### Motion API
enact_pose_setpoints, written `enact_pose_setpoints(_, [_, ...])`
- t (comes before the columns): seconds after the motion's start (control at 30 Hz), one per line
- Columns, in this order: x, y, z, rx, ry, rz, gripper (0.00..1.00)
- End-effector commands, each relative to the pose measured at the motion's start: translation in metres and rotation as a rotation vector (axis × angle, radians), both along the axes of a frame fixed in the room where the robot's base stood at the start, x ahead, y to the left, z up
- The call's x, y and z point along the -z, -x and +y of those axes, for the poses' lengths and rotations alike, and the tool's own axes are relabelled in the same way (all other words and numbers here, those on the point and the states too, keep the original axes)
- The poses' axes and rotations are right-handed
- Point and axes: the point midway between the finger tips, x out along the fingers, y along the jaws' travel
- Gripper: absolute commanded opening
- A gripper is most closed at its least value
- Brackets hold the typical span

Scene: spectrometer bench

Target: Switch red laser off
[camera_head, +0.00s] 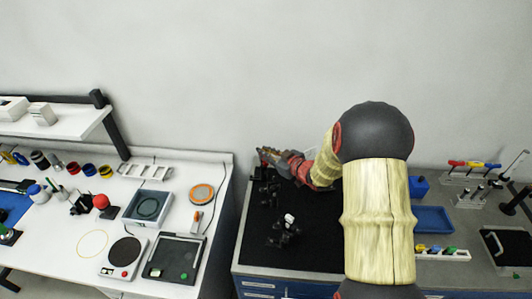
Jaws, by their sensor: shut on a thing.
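My gripper (268,154) is at the back left of the black bench board (251,243), small and partly blurred in this view. It is shut on part of a dark device (263,163) there. This may be the red laser, but its label, switch and any beam are too small to make out. More dark optics stand just in front of it. My arm reaches over the board from the right and hides its right part.
A dark mount with a white top (289,219) stands mid-board. On the white bench at left are a round-plated device (125,252), a framed tray (147,206) and an orange disc (202,194). A blue tray (433,220) and tool rack (472,164) stand at right.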

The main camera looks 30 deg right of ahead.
Motion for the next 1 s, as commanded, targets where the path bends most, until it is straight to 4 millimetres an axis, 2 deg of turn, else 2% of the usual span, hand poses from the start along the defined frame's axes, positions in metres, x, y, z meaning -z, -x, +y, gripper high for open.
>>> enact_pose_setpoints(0.23, [0.0001, 0.0000, -0.0001, 0.000, 0.000, 0.000, 0.00])
enact_pose_setpoints(0.27, [0.0000, 0.0000, -0.0001, 0.000, 0.000, 0.000, 0.11])
enact_pose_setpoints(0.6, [0.0000, 0.0000, -0.0001, 0.000, -0.001, 0.000, 0.29])
enact_pose_setpoints(0.87, [-0.0002, 0.0003, -0.0002, 0.000, -0.001, 0.000, 0.29])
enact_pose_setpoints(1.0, [-0.0029, 0.0084, -0.0025, 0.002, 0.000, 0.000, 0.29])
